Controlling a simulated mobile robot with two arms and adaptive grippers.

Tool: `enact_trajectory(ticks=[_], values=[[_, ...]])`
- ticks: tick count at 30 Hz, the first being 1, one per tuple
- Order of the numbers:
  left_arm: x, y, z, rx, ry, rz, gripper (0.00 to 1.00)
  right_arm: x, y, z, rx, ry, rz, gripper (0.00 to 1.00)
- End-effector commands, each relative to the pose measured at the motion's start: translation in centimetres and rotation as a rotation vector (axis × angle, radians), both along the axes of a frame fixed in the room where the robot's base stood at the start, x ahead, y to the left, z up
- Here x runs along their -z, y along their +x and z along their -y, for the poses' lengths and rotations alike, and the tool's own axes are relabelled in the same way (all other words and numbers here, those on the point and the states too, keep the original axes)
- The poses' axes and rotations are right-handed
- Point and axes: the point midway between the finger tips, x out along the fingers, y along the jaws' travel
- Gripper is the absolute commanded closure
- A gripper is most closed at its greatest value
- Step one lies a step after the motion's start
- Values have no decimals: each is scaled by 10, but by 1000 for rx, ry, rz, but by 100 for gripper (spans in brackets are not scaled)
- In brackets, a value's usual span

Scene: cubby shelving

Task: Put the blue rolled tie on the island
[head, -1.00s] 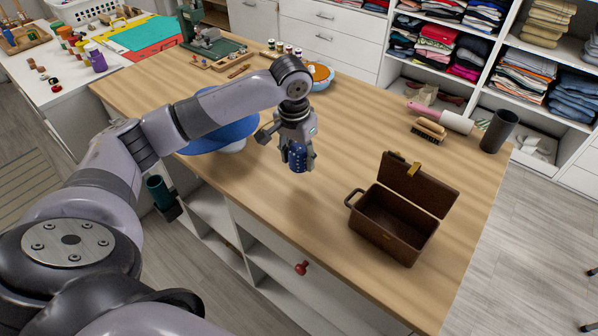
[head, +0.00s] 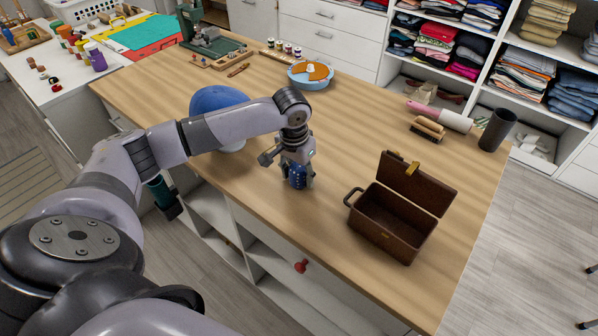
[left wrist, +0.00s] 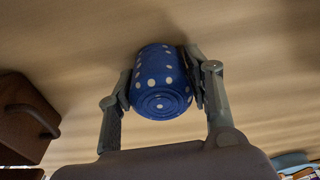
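The blue rolled tie (head: 297,176) with white dots is between the fingers of my left gripper (head: 297,183). In the left wrist view the tie (left wrist: 160,82) shows its coiled end, and the fingers of my left gripper (left wrist: 163,88) press on it from both sides. The tie is low over the wooden island top (head: 270,225), left of the open brown box; I cannot tell whether it touches the wood. A dark teal-tipped part at the left edge of the island may be my right gripper, but its fingers are not clear.
An open brown box (head: 385,225) stands right of my left gripper. A blue rounded object (head: 218,100) is behind my left arm. A blue bowl (head: 311,76), a brush (head: 427,130) and a dark cylinder (head: 497,130) stand farther back. The island's middle is clear.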

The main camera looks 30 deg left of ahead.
Motion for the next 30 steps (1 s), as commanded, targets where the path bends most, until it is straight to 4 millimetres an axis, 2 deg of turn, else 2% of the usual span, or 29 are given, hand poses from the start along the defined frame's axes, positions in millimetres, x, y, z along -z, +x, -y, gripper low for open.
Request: enact_trajectory(ticks=[6, 17, 23, 30], values=[[0, 0, 0, 0, 0, 0, 37, 0, 0, 2, 1, -3, 0, 66], [-3, 0, 0, 1, 0, 1, 36, 3, 0, 2, 1, -3, 0, 66], [-33, -3, -1, 1, 1, 4, 36, 4, 0, 2, 1, -2, -1, 66], [-85, -9, 0, 0, 0, 4, 36, 7, 0, 1, 2, -1, -1, 66]])
